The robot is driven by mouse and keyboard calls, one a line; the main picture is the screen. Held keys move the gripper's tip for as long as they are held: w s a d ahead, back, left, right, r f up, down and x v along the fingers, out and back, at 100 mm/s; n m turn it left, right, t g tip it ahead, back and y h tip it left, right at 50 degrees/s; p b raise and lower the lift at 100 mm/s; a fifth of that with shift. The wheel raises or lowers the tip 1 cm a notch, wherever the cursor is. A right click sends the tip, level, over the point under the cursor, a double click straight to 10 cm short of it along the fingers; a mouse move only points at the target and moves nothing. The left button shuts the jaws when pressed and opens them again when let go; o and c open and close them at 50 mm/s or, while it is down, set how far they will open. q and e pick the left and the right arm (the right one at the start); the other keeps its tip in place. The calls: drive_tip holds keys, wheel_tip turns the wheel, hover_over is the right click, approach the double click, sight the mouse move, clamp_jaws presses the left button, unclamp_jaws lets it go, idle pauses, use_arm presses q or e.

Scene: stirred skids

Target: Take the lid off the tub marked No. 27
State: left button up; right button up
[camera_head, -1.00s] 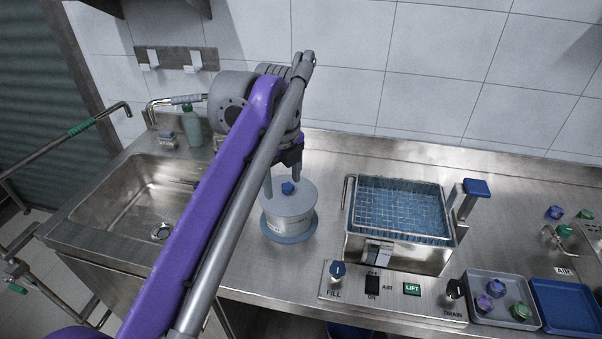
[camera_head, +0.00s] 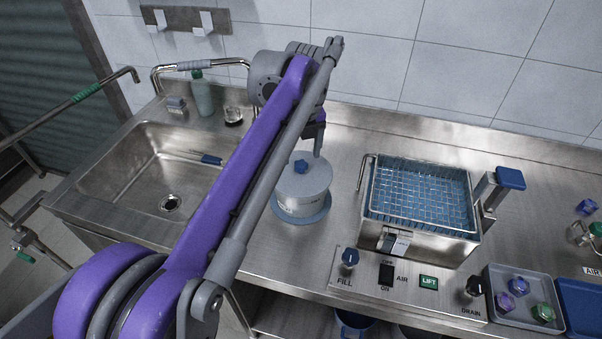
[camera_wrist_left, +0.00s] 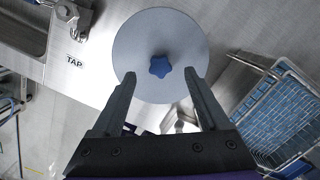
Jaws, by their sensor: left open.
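The tub (camera_head: 293,207) is a pale grey round container on a blue-grey round base, standing on the steel counter in the head view. Its flat grey lid (camera_head: 316,182) is on it, with a blue star-shaped knob (camera_head: 300,166) at the centre. A label on the tub's side is too small to read. My left gripper (camera_head: 308,152) is above the lid, partly hidden by my purple arm. In the left wrist view its fingers (camera_wrist_left: 159,76) are open and empty, pointing at the lid (camera_wrist_left: 190,38), with the knob (camera_wrist_left: 160,67) between and just beyond the tips.
A sink (camera_head: 135,180) lies left of the tub, with a bottle (camera_head: 203,98) behind it. A steel bath with a wire basket (camera_head: 420,195) stands to the right, above a control panel (camera_head: 345,283). A grey tray (camera_head: 490,300) holds coloured knobs. Bare counter separates tub and bath.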

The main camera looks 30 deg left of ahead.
sight(301, 163)
use_arm(q)
drive_tip(key=shift+w+a+f, duration=0.15)
drive_tip(key=shift+f, duration=1.4)
clamp_jaws()
